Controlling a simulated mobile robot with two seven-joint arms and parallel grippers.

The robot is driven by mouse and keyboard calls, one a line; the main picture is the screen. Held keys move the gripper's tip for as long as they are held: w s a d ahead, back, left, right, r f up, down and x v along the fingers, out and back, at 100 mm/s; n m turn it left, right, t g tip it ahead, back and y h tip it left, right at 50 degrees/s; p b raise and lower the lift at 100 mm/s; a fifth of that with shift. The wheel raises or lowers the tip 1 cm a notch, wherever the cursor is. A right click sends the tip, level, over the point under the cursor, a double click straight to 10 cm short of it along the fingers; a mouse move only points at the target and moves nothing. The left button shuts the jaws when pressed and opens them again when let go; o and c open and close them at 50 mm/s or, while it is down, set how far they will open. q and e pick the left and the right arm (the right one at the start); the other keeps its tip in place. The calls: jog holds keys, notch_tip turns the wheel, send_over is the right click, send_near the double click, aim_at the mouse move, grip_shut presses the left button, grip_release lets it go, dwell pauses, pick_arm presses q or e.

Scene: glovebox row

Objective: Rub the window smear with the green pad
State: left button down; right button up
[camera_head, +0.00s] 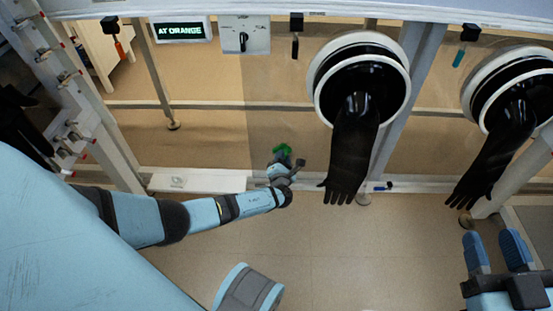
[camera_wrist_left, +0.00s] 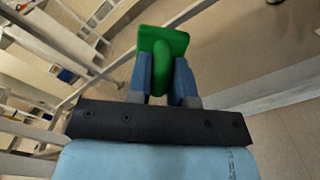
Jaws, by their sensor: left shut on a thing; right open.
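The green pad (camera_head: 282,149) is in my left gripper (camera_head: 281,161), in front of the glovebox window (camera_head: 285,110). In the left wrist view the pad (camera_wrist_left: 150,38) has a flat green plate and a rounded green grip, and the blue fingers of my left gripper (camera_wrist_left: 164,85) are shut on that grip. I cannot tell whether the pad touches the window. I cannot make out a distinct smear on the window; only a faintly darker pane shows. My right gripper (camera_head: 497,252) is open and empty at the lower right.
Two black gloves hang from round ports, the nearer one (camera_head: 350,150) just right of my left gripper, the other (camera_head: 490,160) further right. A white ledge (camera_head: 195,181) runs below the window. A lit sign (camera_head: 180,30) reads "AT ORANGE" beside a knob panel (camera_head: 245,36).

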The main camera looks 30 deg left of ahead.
pick_arm(q)
jog(key=shift+w+d+b, duration=0.3)
jog(key=shift+w+d, duration=0.25)
jog(key=shift+d, duration=0.25)
jog(key=shift+w+d+b, duration=0.3)
jog(key=shift+w+d, duration=0.25)
jog(key=shift+d, duration=0.2)
jog(key=shift+w+d+r, duration=0.1)
jog(key=shift+w+d, duration=0.35)
jog(key=shift+d, duration=0.15)
jog(key=shift+r, duration=0.1)
jog(key=shift+s+d, duration=0.15)
jog(key=shift+s, duration=0.1)
jog(key=p+v, duration=0.1)
jog(key=v, duration=0.1)
jog(key=p+v, duration=0.2)
jog(key=v, duration=0.1)
jog(key=shift+s+d+f, duration=0.15)
jog(key=shift+s+f, duration=0.05)
